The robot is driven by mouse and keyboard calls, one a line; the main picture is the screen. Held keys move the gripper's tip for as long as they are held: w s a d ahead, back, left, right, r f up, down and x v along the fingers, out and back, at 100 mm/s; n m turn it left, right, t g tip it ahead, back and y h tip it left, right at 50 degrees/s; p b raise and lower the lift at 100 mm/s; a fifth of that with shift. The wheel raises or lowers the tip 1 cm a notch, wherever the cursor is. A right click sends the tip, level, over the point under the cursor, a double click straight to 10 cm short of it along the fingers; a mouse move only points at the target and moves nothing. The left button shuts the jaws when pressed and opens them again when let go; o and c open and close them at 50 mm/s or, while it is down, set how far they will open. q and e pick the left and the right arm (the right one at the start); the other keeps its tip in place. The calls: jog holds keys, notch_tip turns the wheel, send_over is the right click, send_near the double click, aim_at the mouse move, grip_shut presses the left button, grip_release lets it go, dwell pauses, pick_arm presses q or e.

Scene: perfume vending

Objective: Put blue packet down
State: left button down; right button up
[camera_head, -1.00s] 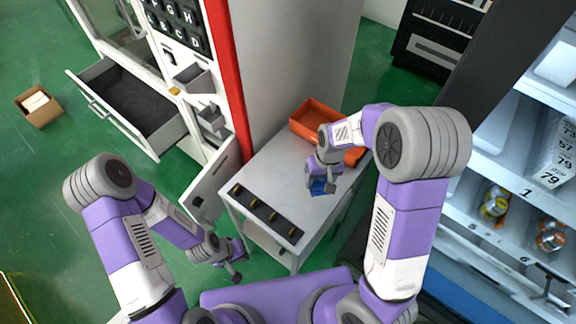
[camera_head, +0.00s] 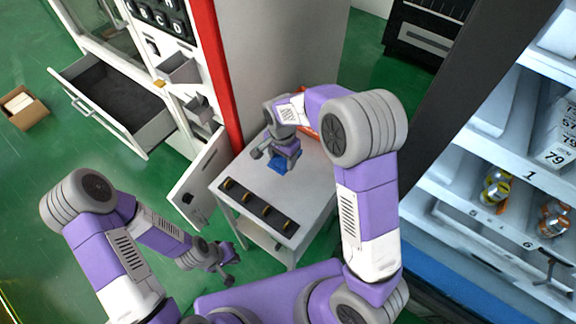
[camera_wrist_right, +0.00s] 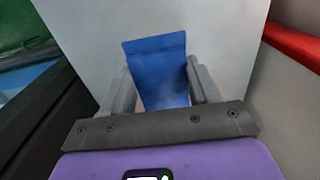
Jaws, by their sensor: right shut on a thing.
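The blue packet (camera_wrist_right: 158,72) is between the two fingers of my right gripper (camera_wrist_right: 165,90) in the right wrist view. The fingers are shut on it from both sides. In the head view the packet (camera_head: 277,166) shows as a small blue patch below my right gripper (camera_head: 276,154), over the white table (camera_head: 300,190). I cannot tell whether the packet touches the tabletop. My left gripper (camera_head: 232,266) hangs low at the left of the table, over the green floor. Its fingers are too small to tell whether they are open.
A dark strip with several yellow hooks (camera_head: 258,208) lies along the table's front left edge. An orange bin (camera_head: 306,126) is mostly hidden behind my right arm. A white vending machine with an open drawer (camera_head: 115,100) stands left. A stocked shelf unit (camera_head: 490,170) stands right.

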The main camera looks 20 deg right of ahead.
aim_at(283, 176)
notch_tip(283, 176, down, 7)
jog(key=shift+b, duration=0.6)
jog(key=shift+f, duration=0.15)
jog(key=o, duration=1.1)
jog(key=shift+o, duration=0.3)
notch_tip(283, 176, up, 12)
jog(key=shift+r+p, duration=0.25)
jog(key=shift+p, duration=1)
